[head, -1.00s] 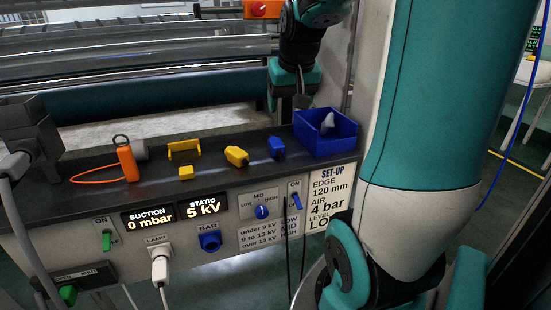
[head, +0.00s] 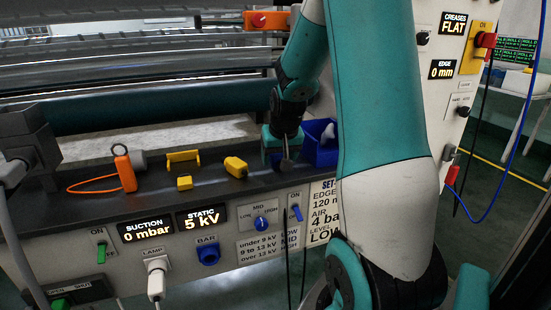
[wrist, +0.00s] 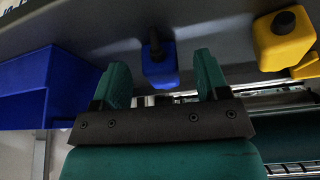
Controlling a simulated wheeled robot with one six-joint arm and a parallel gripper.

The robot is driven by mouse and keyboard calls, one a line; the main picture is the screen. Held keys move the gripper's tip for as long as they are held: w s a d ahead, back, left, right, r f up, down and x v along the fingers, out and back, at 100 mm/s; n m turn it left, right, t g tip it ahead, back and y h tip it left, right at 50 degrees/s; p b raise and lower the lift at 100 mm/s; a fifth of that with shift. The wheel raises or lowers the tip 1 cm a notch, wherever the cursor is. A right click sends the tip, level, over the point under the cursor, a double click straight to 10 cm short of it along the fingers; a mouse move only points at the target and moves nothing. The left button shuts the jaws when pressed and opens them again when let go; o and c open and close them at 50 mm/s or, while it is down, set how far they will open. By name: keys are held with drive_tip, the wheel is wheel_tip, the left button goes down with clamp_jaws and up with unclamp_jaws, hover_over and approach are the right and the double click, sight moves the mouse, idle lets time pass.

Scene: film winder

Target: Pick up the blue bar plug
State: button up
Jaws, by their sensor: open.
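The blue bar plug (wrist: 160,66) shows in the wrist view on the dark shelf, with a dark round end. It appears in the gap between my two fingertips, with space on both sides; how far it is from them in depth is hard to tell. In the head view my gripper hides the plug. My gripper (head: 284,158) is open and empty, low over the shelf just left of the blue bin. Its two teal fingers also show in the wrist view (wrist: 161,72).
The blue bin (head: 323,157) stands close right of my gripper, holding a pale object. A yellow plug (head: 236,167) lies to the left. Farther left are yellow pieces (head: 183,160) and an orange tag (head: 125,172) with a loop. A blue BAR socket (head: 208,254) is on the front panel.

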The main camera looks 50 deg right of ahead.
drive_tip(key=shift+w+d+f, duration=0.15)
drive_tip(key=shift+f, duration=0.35)
drive_tip(key=c, duration=1.1)
drive_tip(key=shift+r, duration=0.2)
wheel_tip(320, 180, up, 20)
drive_tip(key=p, duration=0.2)
drive_tip(key=shift+f+p, duration=0.15)
drive_tip(key=shift+p, duration=0.15)
